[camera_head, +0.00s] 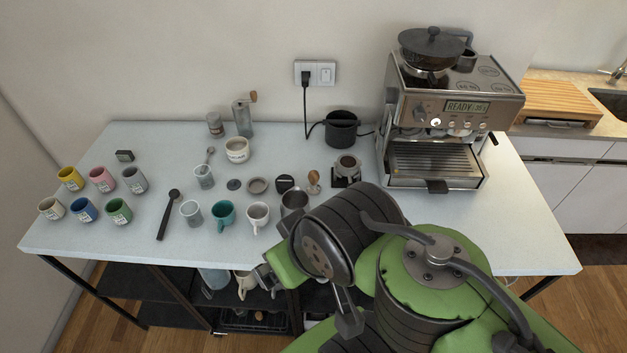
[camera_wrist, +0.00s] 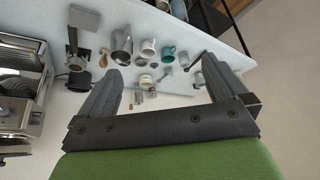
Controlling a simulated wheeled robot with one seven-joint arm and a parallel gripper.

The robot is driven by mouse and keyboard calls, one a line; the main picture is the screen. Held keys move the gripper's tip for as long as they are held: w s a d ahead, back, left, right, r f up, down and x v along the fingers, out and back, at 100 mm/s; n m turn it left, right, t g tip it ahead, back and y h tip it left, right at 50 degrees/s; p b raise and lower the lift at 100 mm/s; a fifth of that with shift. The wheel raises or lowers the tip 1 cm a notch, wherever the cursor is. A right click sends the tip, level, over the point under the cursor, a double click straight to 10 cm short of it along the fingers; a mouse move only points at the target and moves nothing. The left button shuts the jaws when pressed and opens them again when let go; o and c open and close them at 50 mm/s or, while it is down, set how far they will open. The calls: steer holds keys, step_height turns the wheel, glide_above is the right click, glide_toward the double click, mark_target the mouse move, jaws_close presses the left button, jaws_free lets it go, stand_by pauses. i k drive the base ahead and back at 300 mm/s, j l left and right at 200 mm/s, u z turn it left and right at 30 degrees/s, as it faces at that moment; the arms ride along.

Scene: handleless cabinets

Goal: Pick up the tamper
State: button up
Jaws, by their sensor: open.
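The tamper (camera_head: 313,182) looks like the small item with a brown wooden handle, standing on the white table in front of the coffee machine. In the head view, my gripper is partly hidden by my arm near the table's front edge, apart from the tamper.
A steel pitcher (camera_head: 294,202) stands close in front of the tamper. A black round tool (camera_head: 285,183) is to its left, and a holder with a portafilter (camera_head: 346,170) to its right. The coffee machine (camera_head: 445,125) stands behind right. Several mugs crowd the left; the table's right end is clear.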

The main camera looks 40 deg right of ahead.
mark_target(312, 188)
steer(key=i+j+z, duration=0.15)
steer(key=j+z, duration=0.15)
steer(key=i+j+z, duration=0.1)
steer(key=j+z, duration=0.45)
steer(key=i+j, duration=0.05)
steer(key=j, duration=0.05)
